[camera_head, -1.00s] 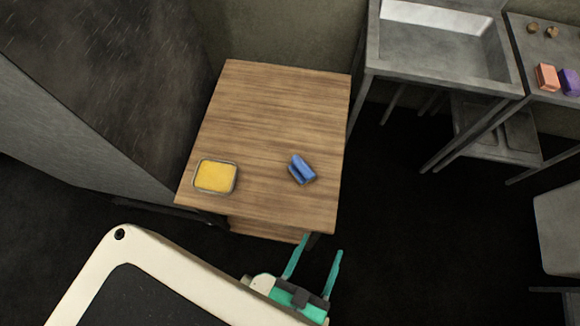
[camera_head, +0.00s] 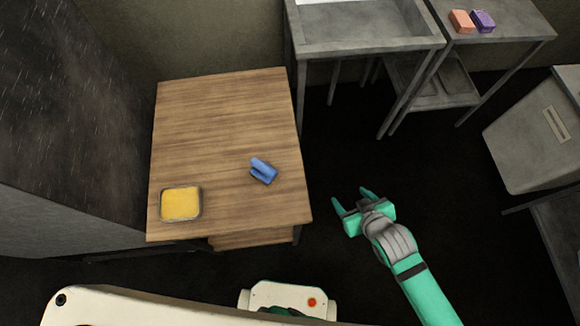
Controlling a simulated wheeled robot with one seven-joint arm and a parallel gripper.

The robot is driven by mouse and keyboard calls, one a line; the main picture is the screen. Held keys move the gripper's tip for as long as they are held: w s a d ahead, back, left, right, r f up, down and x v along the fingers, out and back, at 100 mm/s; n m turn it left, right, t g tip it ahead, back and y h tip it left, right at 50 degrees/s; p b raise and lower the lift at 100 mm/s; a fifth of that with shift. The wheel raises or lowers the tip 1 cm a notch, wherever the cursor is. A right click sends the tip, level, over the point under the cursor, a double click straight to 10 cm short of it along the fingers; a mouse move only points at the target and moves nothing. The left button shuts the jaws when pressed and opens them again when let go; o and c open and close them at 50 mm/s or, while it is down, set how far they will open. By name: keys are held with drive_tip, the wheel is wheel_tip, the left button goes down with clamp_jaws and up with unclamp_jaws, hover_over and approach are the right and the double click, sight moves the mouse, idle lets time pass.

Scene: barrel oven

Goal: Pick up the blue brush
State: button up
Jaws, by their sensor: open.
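The blue brush (camera_head: 263,170) lies on the wooden table (camera_head: 210,120), right of the table's middle and towards its near side. My gripper (camera_head: 351,199) is open and empty, with its two green fingers apart. In the picture it is to the right of the table and of the brush, over the dark floor. It does not touch the brush or the table. Nothing hides the brush.
A container with yellow contents (camera_head: 181,203) sits at the table's near left corner. A metal sink (camera_head: 362,45) stands behind on the right. An orange block (camera_head: 462,22) and a purple block (camera_head: 484,21) lie on the counter beside it. A grey cabinet (camera_head: 530,140) stands far right.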

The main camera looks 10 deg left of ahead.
drive_tip(key=w+a+r+n+g, duration=0.1)
drive_tip(key=w+a+r+g, duration=0.2)
drive_tip(key=w, duration=0.4)
wheel_tip(320, 180, up, 13)
drive_tip(key=n+g+h, duration=0.3)
drive_tip(key=n+g, duration=0.1)
drive_tip(key=n, duration=0.1)
hover_over(261, 165)
drive_tip(key=shift+w+d+f, duration=0.15)
drive_tip(key=shift+w+f, duration=0.05)
drive_tip(key=shift+w, duration=0.25)
drive_tip(key=shift+s+f, duration=0.1)
drive_tip(key=shift+f, duration=0.05)
wheel_tip(261, 165, down, 5)
drive_tip(key=shift+s+f, duration=0.2)
drive_tip(key=shift+f, duration=1.15)
drive_tip(key=shift+s+f, duration=0.2)
drive_tip(key=shift+f, duration=1.1)
